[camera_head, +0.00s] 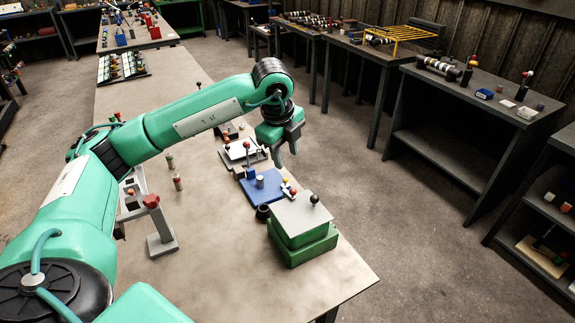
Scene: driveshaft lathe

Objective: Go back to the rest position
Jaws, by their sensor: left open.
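My left arm comes in from the lower left and reaches over the long table (220,285). My left gripper (287,150) hangs from its end, fingers pointing down, above the table's right edge. It is open and I see nothing between its fingers. Below it and to its left is a blue plate (268,190) with small parts on it. A green box (303,240) with a grey top and a black knob stands nearer, at the table's right edge. My right gripper is not in view.
A grey stand with a red knob (152,200) is on the table close to my left arm. A white tray (243,152) lies beyond the blue plate. Dark workbenches (470,125) line the right wall. Bare floor (390,220) lies between them and the table.

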